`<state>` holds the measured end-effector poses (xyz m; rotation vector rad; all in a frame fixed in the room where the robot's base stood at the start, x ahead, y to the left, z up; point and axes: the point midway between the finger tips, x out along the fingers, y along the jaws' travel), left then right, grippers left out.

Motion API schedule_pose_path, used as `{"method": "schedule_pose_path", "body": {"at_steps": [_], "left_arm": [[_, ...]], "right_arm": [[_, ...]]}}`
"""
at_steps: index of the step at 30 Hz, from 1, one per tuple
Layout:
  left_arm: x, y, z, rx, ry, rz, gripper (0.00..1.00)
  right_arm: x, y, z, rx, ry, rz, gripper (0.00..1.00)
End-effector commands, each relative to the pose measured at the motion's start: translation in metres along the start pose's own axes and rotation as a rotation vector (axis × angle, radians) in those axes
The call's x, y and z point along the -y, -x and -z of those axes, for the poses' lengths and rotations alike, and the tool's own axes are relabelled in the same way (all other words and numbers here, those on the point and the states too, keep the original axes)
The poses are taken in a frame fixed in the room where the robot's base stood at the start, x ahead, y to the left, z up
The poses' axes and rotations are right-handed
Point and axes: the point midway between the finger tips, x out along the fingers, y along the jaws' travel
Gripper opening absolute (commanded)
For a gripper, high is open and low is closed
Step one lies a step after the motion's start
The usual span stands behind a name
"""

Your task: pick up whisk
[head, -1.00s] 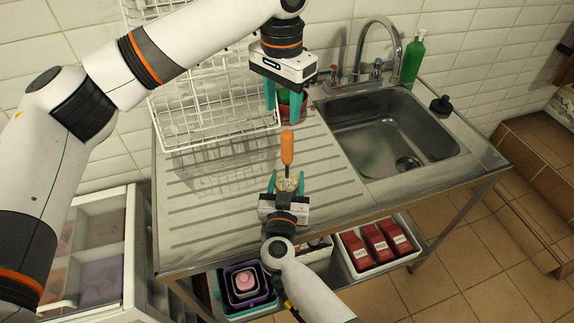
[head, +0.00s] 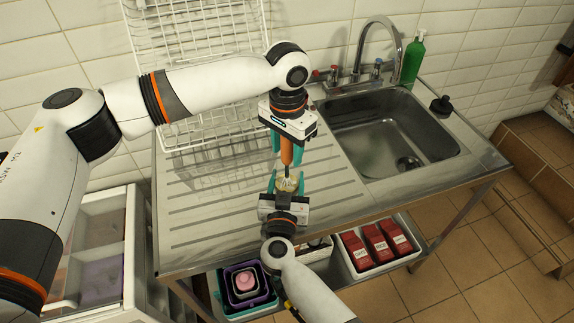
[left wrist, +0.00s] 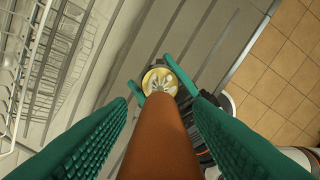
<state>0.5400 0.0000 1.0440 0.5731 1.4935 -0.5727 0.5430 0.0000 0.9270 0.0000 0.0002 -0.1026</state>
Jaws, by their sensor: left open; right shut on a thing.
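The whisk (head: 287,158) stands upright above the drainboard, orange handle up. Its pale wires (left wrist: 160,82) sit within a small yellowish round container (left wrist: 150,73), seen from above in the left wrist view. My right gripper (head: 287,184) is shut around this container from the front. My left gripper (head: 288,148) points down over the whisk. Its open teal fingers stand on either side of the handle (left wrist: 160,135), with gaps visible in the left wrist view. The container's lower part is hidden by my right gripper.
A white wire rack (head: 205,125) stands behind left on the drainboard (head: 205,225). The sink (head: 390,135) with its tap (head: 375,35) and a green bottle (head: 413,60) are right. Red packs (head: 378,243) sit in a bin below.

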Motion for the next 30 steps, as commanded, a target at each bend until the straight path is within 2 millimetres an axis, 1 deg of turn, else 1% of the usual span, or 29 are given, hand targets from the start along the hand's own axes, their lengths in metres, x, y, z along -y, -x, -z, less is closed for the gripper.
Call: {"method": "schedule_pose_path", "body": {"at_steps": [3, 4, 9, 12, 19, 23, 26, 29, 30], "left_arm": [[0.0, 0.0, 0.0, 0.0, 0.0, 0.0, 0.47], [0.0, 0.0, 0.0, 0.0, 0.0, 0.0, 0.43], [0.0, 0.0, 0.0, 0.0, 0.0, 0.0, 0.16], [0.0, 0.0, 0.0, 0.0, 0.0, 0.0, 0.01], [0.0, 0.001, 0.0, 0.0, 0.0, 0.0, 0.01], [0.0, 0.01, 0.0, 0.001, 0.0, 0.001, 0.01], [0.0, 0.026, -0.001, 0.003, 0.0, 0.001, 0.01], [0.0, 0.05, -0.001, 0.004, -0.001, 0.001, 0.01], [0.0, 0.061, -0.001, 0.004, 0.0, 0.0, 0.01]], "right_arm": [[0.0, 0.0, 0.0, -0.001, 0.0, 0.0, 0.27], [0.0, 0.0, 0.0, -0.001, 0.0, 0.0, 0.27], [0.0, 0.0, 0.0, -0.001, 0.0, 0.0, 0.27], [0.0, 0.0, 0.0, -0.001, 0.0, 0.0, 0.27], [0.0, 0.0, 0.0, -0.001, 0.0, 0.0, 0.27], [0.0, 0.0, 0.0, -0.001, 0.0, 0.0, 0.27], [0.0, 0.0, 0.0, -0.001, 0.0, 0.0, 0.27], [0.0, 0.0, 0.0, -0.001, 0.0, 0.0, 0.27], [0.0, 0.0, 0.0, -0.001, 0.0, 0.0, 0.27]]}}
